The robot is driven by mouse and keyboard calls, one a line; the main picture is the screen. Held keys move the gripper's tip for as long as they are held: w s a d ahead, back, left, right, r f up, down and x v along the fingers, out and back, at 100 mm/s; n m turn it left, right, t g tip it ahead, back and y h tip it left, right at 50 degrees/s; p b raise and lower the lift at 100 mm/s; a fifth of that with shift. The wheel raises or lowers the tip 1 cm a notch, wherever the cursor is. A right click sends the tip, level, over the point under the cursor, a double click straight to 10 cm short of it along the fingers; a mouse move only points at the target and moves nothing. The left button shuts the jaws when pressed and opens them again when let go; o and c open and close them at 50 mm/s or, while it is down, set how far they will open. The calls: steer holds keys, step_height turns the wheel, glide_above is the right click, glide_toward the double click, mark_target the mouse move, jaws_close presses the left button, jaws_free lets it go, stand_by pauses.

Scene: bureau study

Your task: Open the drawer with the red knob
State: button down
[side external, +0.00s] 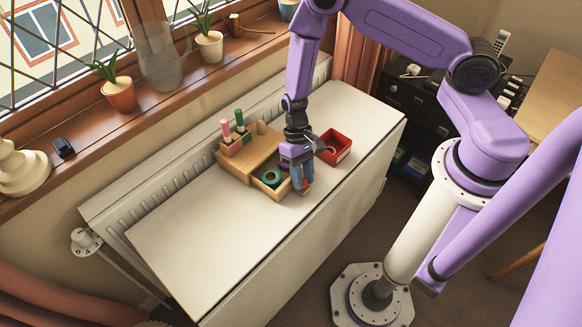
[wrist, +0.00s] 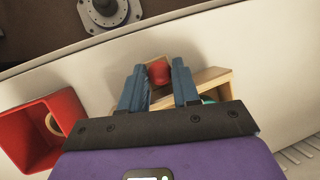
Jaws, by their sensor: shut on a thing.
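The wooden drawer unit (side external: 243,152) stands on the white top against the radiator side. One of its drawers (side external: 258,184) is pulled out to the front, and a green tape roll (side external: 270,176) shows inside it. My gripper (side external: 302,183) is over the drawer's front end. In the wrist view the red knob (wrist: 158,74) sits between the two blue fingers of my gripper (wrist: 159,68), which are shut on it. The drawer's wooden front edge (wrist: 208,76) shows beside the right finger. My gripper's body hides much of the drawer there.
A red open box (side external: 336,146) stands to the right of the drawer unit; it also shows at left in the wrist view (wrist: 67,104). Pink and green upright items (side external: 232,132) stand in the unit's top. The white top (side external: 215,225) is clear in front.

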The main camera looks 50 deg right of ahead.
steer(key=shift+s, duration=0.3)
steer(key=c, duration=1.1)
jaws_free()
steer(key=shift+d, duration=0.1)
steer(key=v, duration=1.7)
steer(key=shift+r, duration=0.2)
steer(key=shift+w, duration=0.1)
